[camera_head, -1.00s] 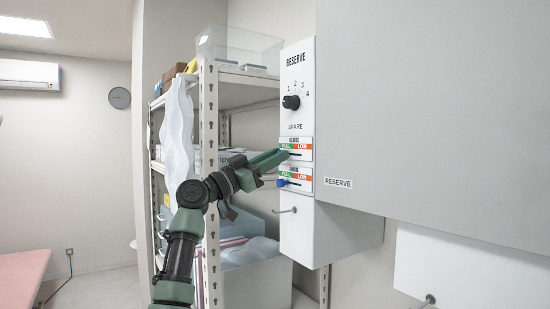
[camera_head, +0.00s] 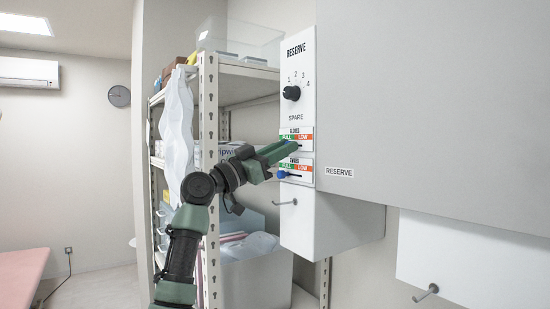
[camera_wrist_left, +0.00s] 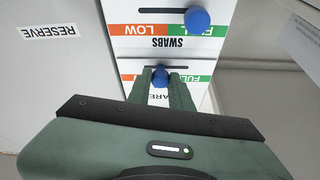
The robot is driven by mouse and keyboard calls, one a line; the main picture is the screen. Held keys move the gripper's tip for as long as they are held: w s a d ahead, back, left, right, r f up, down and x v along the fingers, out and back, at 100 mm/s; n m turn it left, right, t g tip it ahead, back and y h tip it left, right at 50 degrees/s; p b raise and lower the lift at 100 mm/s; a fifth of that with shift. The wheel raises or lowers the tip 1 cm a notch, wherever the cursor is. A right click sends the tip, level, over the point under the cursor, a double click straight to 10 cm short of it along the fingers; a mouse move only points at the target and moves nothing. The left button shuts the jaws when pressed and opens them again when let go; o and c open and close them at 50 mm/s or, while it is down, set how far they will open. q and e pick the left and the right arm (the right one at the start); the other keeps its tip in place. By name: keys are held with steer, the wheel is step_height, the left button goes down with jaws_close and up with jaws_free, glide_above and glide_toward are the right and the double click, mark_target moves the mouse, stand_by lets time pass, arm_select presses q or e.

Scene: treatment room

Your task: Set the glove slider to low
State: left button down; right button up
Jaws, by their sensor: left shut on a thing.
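The glove slider (camera_head: 306,146) is the upper of two sliders on a white panel, with a green FULL end at left and an orange LOW end at right. Its label is partly covered by my left gripper (camera_head: 290,147). In the left wrist view, which shows the panel upside down, the gripper (camera_wrist_left: 162,85) is shut on the slider's blue knob (camera_wrist_left: 160,76). The knob sits between FULL and LOW, away from the FULL end. The swabs slider (camera_head: 293,174) is just below, its blue knob (camera_head: 282,174) at FULL. My right gripper is not in view.
A black rotary dial (camera_head: 291,93) sits above the sliders, a metal hook (camera_head: 285,203) below. A large grey cabinet (camera_head: 430,100) adjoins the panel at right. A loaded shelf rack (camera_head: 209,140) stands behind my left arm.

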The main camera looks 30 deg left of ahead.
arm_select(q)
steer(key=shift+s+d, duration=0.2)
steer(key=shift+d, duration=0.3)
steer(key=shift+s+d, duration=0.2)
steer(key=shift+d, duration=0.3)
steer(key=shift+w+a, duration=0.1)
steer(key=shift+a, duration=0.05)
steer(key=c, duration=1.3)
jaws_free()
steer(key=shift+d, duration=0.3)
steer(key=shift+a, duration=0.15)
steer(key=b+v, duration=0.4)
steer(key=v, duration=0.3)
steer(key=shift+s+f+b, duration=0.15)
steer(key=shift+s+b, duration=0.2)
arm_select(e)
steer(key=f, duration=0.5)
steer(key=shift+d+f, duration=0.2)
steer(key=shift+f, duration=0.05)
